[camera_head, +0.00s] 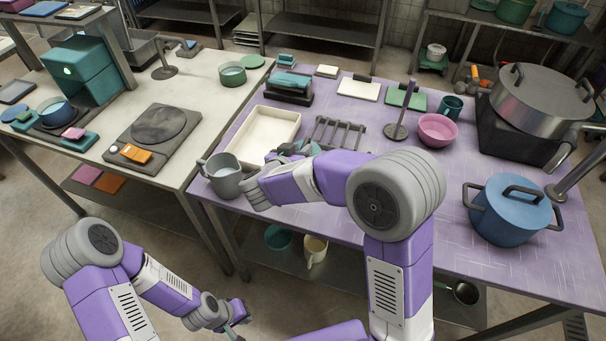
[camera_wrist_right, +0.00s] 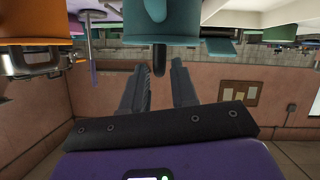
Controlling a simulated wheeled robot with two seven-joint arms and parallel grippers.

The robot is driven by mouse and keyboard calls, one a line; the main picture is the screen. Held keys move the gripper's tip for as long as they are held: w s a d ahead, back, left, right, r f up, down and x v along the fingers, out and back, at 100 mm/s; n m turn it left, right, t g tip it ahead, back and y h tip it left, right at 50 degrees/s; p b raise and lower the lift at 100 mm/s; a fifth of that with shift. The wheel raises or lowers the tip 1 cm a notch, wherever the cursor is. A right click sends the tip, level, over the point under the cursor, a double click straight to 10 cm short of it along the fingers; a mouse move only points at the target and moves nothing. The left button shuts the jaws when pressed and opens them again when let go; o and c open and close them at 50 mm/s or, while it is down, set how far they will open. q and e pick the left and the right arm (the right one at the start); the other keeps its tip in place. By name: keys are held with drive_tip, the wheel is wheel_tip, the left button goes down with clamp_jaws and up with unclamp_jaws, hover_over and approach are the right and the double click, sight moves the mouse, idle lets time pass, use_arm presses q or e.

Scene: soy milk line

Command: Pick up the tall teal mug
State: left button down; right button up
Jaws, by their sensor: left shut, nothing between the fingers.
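A dark teal mug (camera_head: 451,107) stands on the purple table, behind the pink bowl. Another teal thing (camera_head: 306,148) shows only in part behind my right forearm, by the white tray; I cannot tell its full shape. In the right wrist view a large teal body (camera_wrist_right: 185,27) hangs at the top edge, cut off, with a dark part pointing down between my fingers. My right gripper (camera_wrist_right: 158,68) is open there; whether it touches anything I cannot tell. In the head view my arm mostly hides it. My left gripper (camera_head: 240,315) is shut and empty, low in front of the tables.
A grey mug (camera_head: 226,176) stands near the table's front left edge, close to my right wrist. A white tray (camera_head: 259,120) and a dark rack (camera_head: 338,132) lie behind. A blue pot (camera_head: 510,208) and a steel pot (camera_head: 542,98) stand at right.

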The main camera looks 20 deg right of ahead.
drive_tip(key=shift+x, duration=1.1)
clamp_jaws()
idle(0.5)
